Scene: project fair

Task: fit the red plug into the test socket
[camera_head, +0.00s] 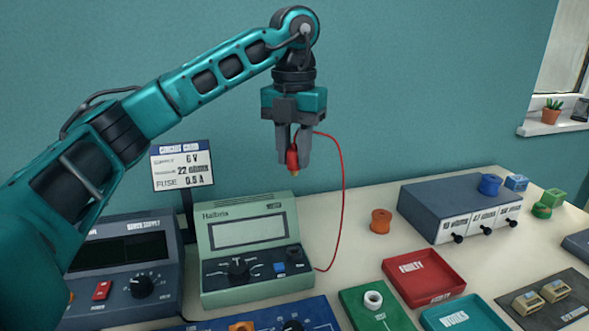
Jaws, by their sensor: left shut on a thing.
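The red plug (292,160) hangs tip down between the fingers of my left gripper (294,155), which is shut on it. It is in the air above the green Halbrix meter (245,232), clear of its top. A thin red lead (342,190) loops from the plug down to the meter's right side. The meter's front has a dark knob, a blue spot (280,267) and a dark round part (294,253). A blue panel (262,318) is cut off at the bottom edge. I cannot tell which part is the test socket. My right gripper is not in view.
A dark power supply (125,270) stands left, with a circuit card sign (182,166) behind. Right are an orange spool (380,221), a red faulty tray (425,278), a teal tray (466,315), a green board (375,312) and a blue-grey drawer box (455,205).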

